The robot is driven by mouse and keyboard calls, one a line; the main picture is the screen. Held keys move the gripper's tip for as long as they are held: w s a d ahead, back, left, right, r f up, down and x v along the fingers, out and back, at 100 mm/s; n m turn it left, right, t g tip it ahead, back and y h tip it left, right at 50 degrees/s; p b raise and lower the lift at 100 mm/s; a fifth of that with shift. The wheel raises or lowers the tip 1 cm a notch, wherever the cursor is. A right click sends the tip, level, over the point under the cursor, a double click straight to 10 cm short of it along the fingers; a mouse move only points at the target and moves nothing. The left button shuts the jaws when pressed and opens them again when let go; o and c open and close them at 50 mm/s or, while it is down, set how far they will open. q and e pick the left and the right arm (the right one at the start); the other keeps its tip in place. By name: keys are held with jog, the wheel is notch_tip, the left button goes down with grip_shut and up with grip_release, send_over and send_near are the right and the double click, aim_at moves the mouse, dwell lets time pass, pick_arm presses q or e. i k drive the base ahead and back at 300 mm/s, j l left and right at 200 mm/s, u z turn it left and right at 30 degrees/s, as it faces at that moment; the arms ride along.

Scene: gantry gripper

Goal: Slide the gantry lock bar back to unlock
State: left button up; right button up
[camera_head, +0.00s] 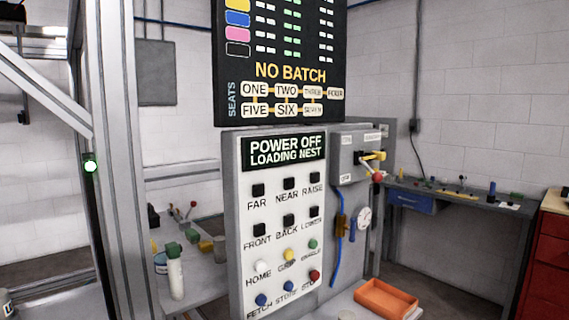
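Neither of my grippers shows in the head view. I cannot pick out the gantry lock bar with certainty. A grey switch box (350,166) is mounted to the right of the control panel. It carries a yellow handle (374,156) and a lever with a red knob (378,176); its labels are too small to read. The white control panel (248,225) reads "POWER OFF LOADING NEST" and has several black, white, yellow, green, blue and red buttons.
A black board (285,72) reading "NO BATCH" hangs above the panel. An orange tray (386,298) lies at the bottom right. A side table (200,287) with a white bottle (176,277) stands left of the panel. A bench (480,198) and a red cabinet (545,265) stand at the right.

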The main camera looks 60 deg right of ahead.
aim_at(379, 155)
jog(key=z, duration=2.25)
